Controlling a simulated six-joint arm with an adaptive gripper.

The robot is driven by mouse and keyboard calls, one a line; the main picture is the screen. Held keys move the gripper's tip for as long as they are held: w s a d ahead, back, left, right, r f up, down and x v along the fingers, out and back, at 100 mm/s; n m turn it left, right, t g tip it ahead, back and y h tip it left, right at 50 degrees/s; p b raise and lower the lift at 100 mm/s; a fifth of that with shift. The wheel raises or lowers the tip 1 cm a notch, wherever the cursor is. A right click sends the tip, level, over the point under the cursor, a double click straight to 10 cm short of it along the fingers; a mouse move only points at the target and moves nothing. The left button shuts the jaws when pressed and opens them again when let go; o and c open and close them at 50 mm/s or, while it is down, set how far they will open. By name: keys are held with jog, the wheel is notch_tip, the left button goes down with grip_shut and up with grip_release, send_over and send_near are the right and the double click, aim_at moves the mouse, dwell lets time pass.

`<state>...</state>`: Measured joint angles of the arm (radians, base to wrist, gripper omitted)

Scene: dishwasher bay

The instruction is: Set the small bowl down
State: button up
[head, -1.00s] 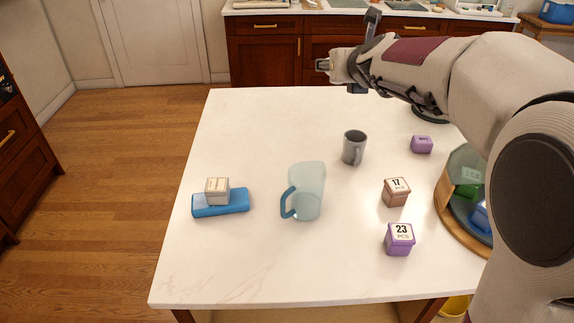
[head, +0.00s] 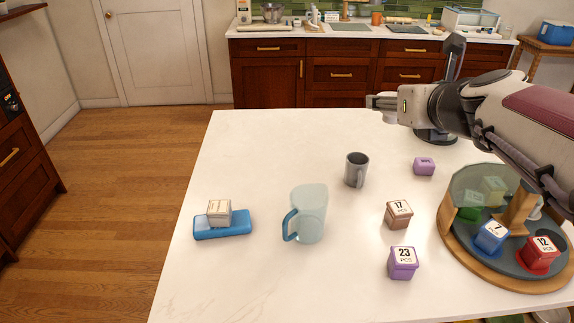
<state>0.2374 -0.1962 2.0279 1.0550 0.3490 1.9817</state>
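I see no small bowl on the table or at my gripper. My gripper (head: 376,103) points left above the far side of the white table (head: 250,160). It is small and seen from the side, so I cannot tell how its fingers stand, and no object shows at its tip. A grey mug (head: 356,170) stands on the table below and left of it.
A pale blue pitcher (head: 310,214) stands mid-table. A small box (head: 219,212) rests on a blue block (head: 223,229) at left. Brown (head: 398,215) and purple boxes (head: 402,264) lie right of the pitcher. A round wooden-rimmed tray (head: 490,280) holds several boxes. The front left is clear.

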jog(key=shift+a+f, duration=0.15)
jog(key=shift+f, duration=0.15)
jog(key=w+a+f+n+g+y, duration=0.2)
jog(key=w+a+f+n+y, duration=0.35)
jog(key=w+a+f, duration=0.6)
jog(key=n+g+y, duration=0.2)
jog(key=n+y, duration=0.1)
send_over(289, 187)
notch_tip(289, 187, down, 11)
jog(key=shift+f, duration=0.2)
jog(key=shift+f+m, duration=0.1)
jog(key=shift+m, duration=0.15)
jog(key=shift+f, duration=3.05)
jog(key=shift+f, duration=0.1)
jog(key=shift+f, duration=1.75)
jog(key=shift+f, duration=0.2)
